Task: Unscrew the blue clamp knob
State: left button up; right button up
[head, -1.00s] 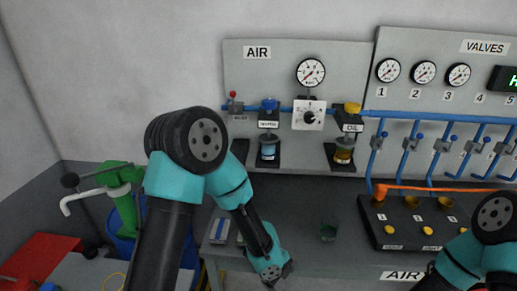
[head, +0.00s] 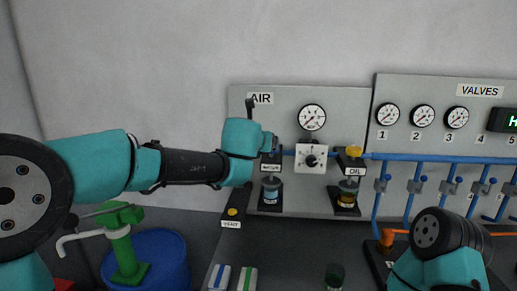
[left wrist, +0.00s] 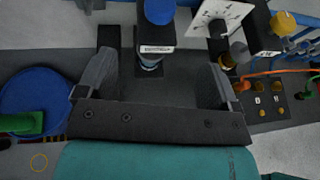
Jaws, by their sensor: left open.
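The blue clamp knob (left wrist: 158,11) sits on top of a dark unit with a small white label and a bowl of blue liquid (head: 271,190) on the AIR panel (head: 340,215). In the head view the knob is hidden behind my left wrist. My left gripper (left wrist: 156,68) is open and empty. In the left wrist view its fingers stand wide to either side of the unit, with the knob beyond their tips and apart from them. In the head view the left gripper is mostly hidden by its wrist. My right gripper is out of view; only its arm shows at lower right.
A white dial box (head: 311,158) and the yellow-knobbed OIL unit (head: 347,165) stand right of the blue-knobbed one. A blue pipe (head: 430,157) runs along the panels. A blue drum (head: 160,262) and green pump (head: 124,250) are at lower left.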

pick_arm(q)
jog(key=shift+d, duration=0.1)
jog(key=x, duration=1.7)
jog(key=shift+w, duration=0.15)
jog(key=c, duration=0.9)
jog(key=shift+d+n+y, duration=0.1)
jog(key=shift+n+y, duration=0.3)
jog(key=shift+y, duration=0.1)
jog(key=n+y, duration=0.5)
jog(key=y, duration=0.1)
jog(key=shift+f, duration=0.1)
jog(key=shift+n+g+y, duration=1)
jog(key=shift+n+y, duration=0.6)
jog(key=shift+n, duration=0.1)
jog(key=shift+n+g+y, duration=0.6)
jog(key=shift+n+y, duration=0.3)
